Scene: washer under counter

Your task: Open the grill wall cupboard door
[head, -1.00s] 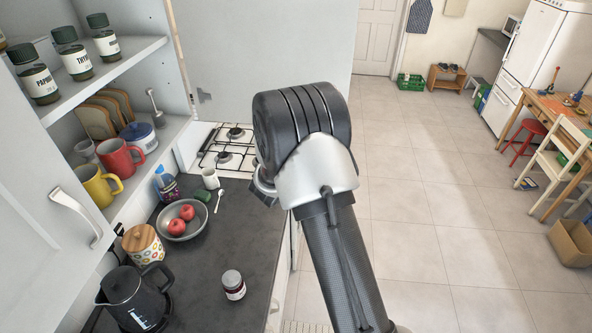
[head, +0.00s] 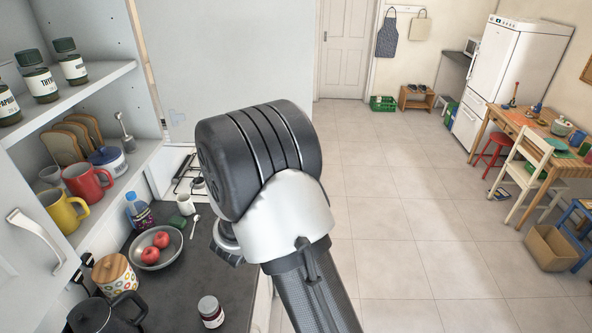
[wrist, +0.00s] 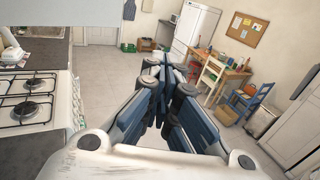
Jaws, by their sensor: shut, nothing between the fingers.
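A wall cupboard stands open at left in the head view, its shelves (head: 75,88) exposed. A white door leaf (head: 30,185) with a curved metal handle (head: 36,240) stands at its left. A broad pale panel (head: 225,55) stands at its right, above the hob; it looks like another open leaf, but I cannot be sure. Which leaf is the grill cupboard door is not clear. My gripper (wrist: 172,68) is shut and empty, pointing into the room in the wrist view. In the head view my wrist mostly hides it. I see no contact with a door or handle.
Spice jars (head: 73,62) and mugs (head: 88,183) fill the shelves. Below, the counter holds a fruit bowl (head: 150,262), a jar (head: 211,312) and a kettle (head: 95,316). The hob (wrist: 32,102) is at left in the wrist view. Open floor (head: 400,230) lies right.

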